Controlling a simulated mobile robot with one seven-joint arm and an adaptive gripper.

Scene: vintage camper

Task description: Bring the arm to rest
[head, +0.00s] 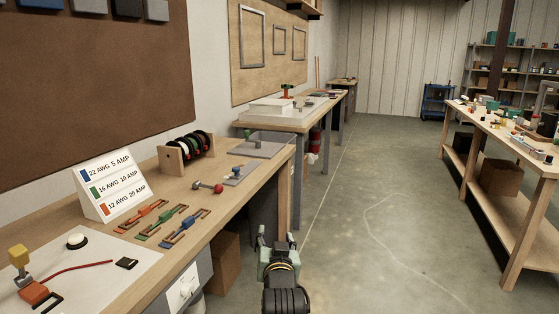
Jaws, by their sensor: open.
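My gripper (277,240) is at the bottom middle of the head view, at the end of my dark arm. Its jaws are open with nothing seen between them. It hangs over the concrete floor, just right of the near workbench (220,218) and apart from it. The lower part of my arm runs out of the bottom of the picture.
A wire chart (112,186), a spool rack (186,155) and several coloured tools stand on the near workbench. A further bench (290,124) continues behind it along the left wall. A cluttered table (500,137) stands at the right. The floor (385,215) between is clear.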

